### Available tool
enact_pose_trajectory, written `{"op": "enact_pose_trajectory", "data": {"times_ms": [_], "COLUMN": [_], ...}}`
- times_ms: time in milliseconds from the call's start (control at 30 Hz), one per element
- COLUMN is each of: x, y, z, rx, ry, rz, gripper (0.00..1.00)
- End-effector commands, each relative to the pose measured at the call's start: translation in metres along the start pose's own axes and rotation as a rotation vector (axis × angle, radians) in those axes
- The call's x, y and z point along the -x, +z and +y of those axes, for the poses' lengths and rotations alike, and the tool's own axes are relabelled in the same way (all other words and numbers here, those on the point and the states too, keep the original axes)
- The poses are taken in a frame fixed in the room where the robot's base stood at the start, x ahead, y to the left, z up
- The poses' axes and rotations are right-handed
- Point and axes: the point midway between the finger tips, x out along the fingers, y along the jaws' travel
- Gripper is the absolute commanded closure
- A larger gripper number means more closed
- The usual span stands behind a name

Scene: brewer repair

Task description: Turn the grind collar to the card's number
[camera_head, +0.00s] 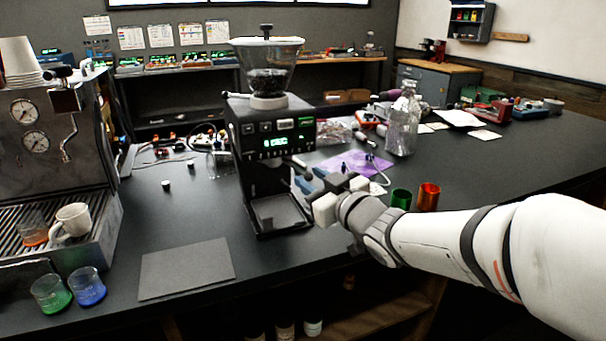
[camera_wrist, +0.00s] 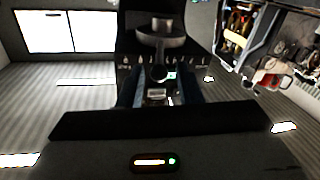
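The black grinder (camera_head: 275,150) stands mid-bench with a clear hopper (camera_head: 268,72) of dark beans on top. A pale ring, apparently the grind collar (camera_head: 268,101), sits under the hopper; no number on it is legible. The green display text is too small to read. My gripper (camera_head: 311,179) is in front of the grinder's lower right side, below the collar, with its blue fingers apart. In the wrist view the fingers (camera_wrist: 159,92) flank a gap, with the dark grinder front (camera_wrist: 180,50) beyond. I see nothing held. I cannot tell which paper is the card.
An espresso machine (camera_head: 45,150) stands left, with a white mug (camera_head: 72,222) on its tray. Green (camera_head: 50,293) and blue (camera_head: 88,287) cups stand in front. A flat dark mat (camera_head: 187,268) lies nearby.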

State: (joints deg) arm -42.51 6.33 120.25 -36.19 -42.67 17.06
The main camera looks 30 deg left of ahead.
Motion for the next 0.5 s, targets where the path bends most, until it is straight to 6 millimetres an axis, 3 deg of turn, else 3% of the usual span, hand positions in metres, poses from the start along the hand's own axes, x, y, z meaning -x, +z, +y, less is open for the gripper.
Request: {"op": "enact_pose_trajectory", "data": {"times_ms": [200, 500], "x": [0.029, 0.035], "y": [0.0, 0.0], "z": [0.001, 0.0], "rx": [0.0, -0.001], "ry": [0.001, -0.001], "rz": [0.001, 0.001], "gripper": [0.68, 0.68]}}
